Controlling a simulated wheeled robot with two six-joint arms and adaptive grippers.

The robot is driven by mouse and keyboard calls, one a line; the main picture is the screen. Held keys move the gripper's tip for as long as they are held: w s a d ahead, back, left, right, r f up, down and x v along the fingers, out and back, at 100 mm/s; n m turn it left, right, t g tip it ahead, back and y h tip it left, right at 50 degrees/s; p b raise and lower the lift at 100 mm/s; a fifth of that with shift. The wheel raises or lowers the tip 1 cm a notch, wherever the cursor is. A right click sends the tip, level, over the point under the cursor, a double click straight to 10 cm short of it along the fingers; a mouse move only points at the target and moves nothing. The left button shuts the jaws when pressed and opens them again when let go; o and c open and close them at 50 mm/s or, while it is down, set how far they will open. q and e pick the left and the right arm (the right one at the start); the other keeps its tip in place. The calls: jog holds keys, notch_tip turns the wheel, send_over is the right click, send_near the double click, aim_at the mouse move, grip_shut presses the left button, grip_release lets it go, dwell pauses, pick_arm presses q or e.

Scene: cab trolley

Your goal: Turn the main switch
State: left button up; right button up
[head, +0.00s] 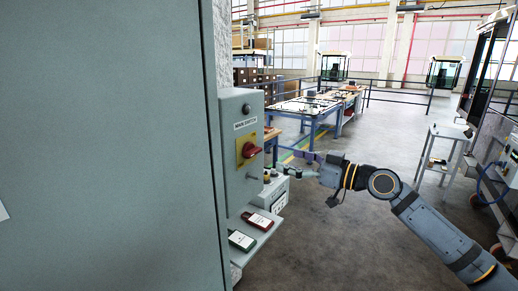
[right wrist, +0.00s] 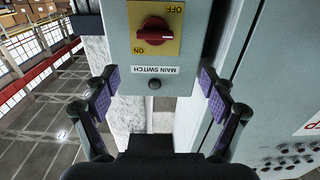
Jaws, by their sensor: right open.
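The main switch is a red rotary knob (head: 251,150) on a yellow plate (head: 240,158), on the front of a grey-green box (head: 241,111) labelled MAIN SWITCH. In the right wrist view the knob (right wrist: 153,31) appears upside down, with OFF and ON on its plate; which one it points at is hard to tell. My right gripper (head: 294,164) is open and empty, to the right of the box and apart from the knob. In the right wrist view its purple-padded fingers (right wrist: 158,84) are spread wide, with the knob beyond them. My left gripper is not in view.
A large grey-green cabinet (head: 110,140) fills the left. Below the switch box, a shelf (head: 257,229) holds a green device (head: 242,240) and a red device (head: 257,221), near a small control box (head: 274,195). Open floor lies at the right, with a small trolley (head: 441,150).

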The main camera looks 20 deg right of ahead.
aim_at(257, 151)
jog(key=shift+w+d+f+p+x, duration=0.1)
jog(key=shift+p+x, duration=0.95)
jog(key=shift+x, duration=0.7)
jog(key=shift+w+d+f+p+x, duration=0.1)
jog(key=shift+p+x, duration=0.9)
jog(key=shift+x, duration=0.75)
jog(key=shift+w+d+f+p+x, duration=0.1)
jog(key=shift+p+x, duration=0.95)
jog(key=shift+x, duration=0.7)
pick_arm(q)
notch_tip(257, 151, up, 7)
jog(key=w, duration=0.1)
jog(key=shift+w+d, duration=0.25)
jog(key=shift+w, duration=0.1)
pick_arm(e)
jog(key=shift+s, duration=0.1)
jog(key=c, duration=1.1)
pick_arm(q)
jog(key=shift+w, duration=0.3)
pick_arm(e)
jog(key=shift+c, duration=0.2)
